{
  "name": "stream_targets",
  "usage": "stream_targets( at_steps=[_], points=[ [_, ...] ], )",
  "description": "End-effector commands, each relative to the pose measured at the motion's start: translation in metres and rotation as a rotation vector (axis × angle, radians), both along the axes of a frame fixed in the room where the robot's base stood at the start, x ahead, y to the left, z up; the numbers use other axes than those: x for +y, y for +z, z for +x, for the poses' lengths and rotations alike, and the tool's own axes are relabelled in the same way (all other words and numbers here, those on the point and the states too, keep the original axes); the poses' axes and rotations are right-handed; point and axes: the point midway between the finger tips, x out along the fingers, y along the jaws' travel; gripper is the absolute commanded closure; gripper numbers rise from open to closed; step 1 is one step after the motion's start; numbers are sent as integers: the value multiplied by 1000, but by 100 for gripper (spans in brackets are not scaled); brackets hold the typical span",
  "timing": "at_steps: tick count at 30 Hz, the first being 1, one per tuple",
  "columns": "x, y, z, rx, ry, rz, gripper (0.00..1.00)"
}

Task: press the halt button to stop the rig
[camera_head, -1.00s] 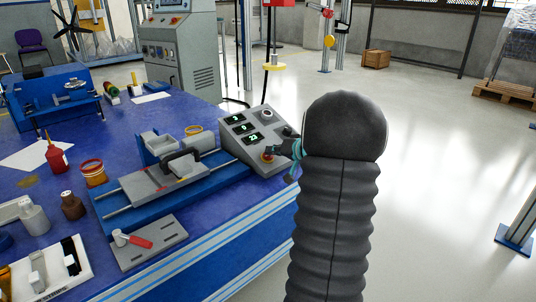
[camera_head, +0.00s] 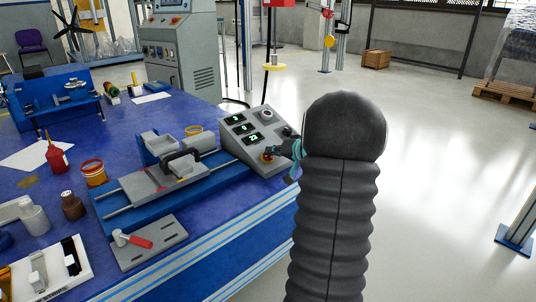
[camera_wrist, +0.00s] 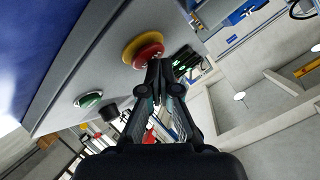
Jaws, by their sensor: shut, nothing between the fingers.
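The red halt button (camera_wrist: 149,53) sits on a yellow collar on the sloped grey control panel (camera_wrist: 85,55). In the head view the red button (camera_head: 267,157) is at the panel's lower edge, partly hidden by my gripper (camera_head: 281,151). In the wrist view my gripper (camera_wrist: 160,70) is shut and empty, its tips overlapping the button's edge. I cannot tell whether they touch it or whether it is pushed in. The panel's green displays (camera_head: 249,129) are lit.
A green button (camera_wrist: 90,100) and a black knob (camera_wrist: 108,111) are on the panel near the red one. The rig (camera_head: 165,178) stands on the blue table (camera_head: 225,215) left of the panel. Open floor (camera_head: 440,190) lies to the right.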

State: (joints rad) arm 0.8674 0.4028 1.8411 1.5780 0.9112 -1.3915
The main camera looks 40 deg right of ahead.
Motion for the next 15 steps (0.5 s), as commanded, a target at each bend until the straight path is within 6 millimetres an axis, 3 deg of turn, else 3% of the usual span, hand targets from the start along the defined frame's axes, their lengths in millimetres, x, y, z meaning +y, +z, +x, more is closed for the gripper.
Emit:
stream_targets(
  at_steps=[15],
  points=[
    [2, -11, 4, 7, 3, 3, 100]
  ],
)
